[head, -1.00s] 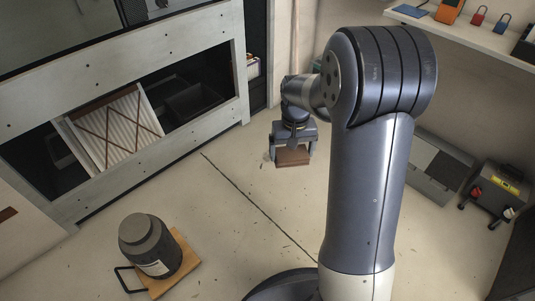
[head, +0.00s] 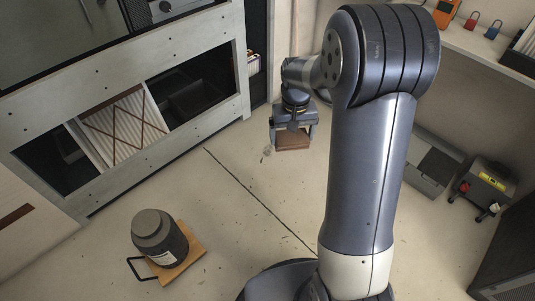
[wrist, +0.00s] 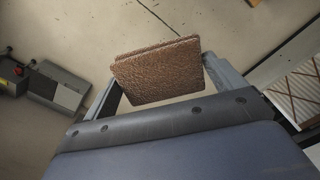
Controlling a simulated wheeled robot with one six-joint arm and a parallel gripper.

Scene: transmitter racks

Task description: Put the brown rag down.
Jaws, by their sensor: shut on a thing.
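The brown rag (wrist: 158,74) is a folded, rough-textured square held between the two fingers of my gripper (wrist: 160,78) in the wrist view. In the head view the rag (head: 292,142) shows as a brown block at the end of my gripper (head: 293,136), which points down over the floor. My gripper is shut on the rag. The floor shows around the rag in both views; how high the rag hangs above it I cannot tell exactly.
A dark canister (head: 158,237) stands on a wooden board (head: 190,262) at lower left. A rack with a pleated filter (head: 122,128) is at left. A grey case (head: 432,165) and a grey box with a yellow label (head: 486,184) sit at right. The pale floor (head: 235,215) between is clear.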

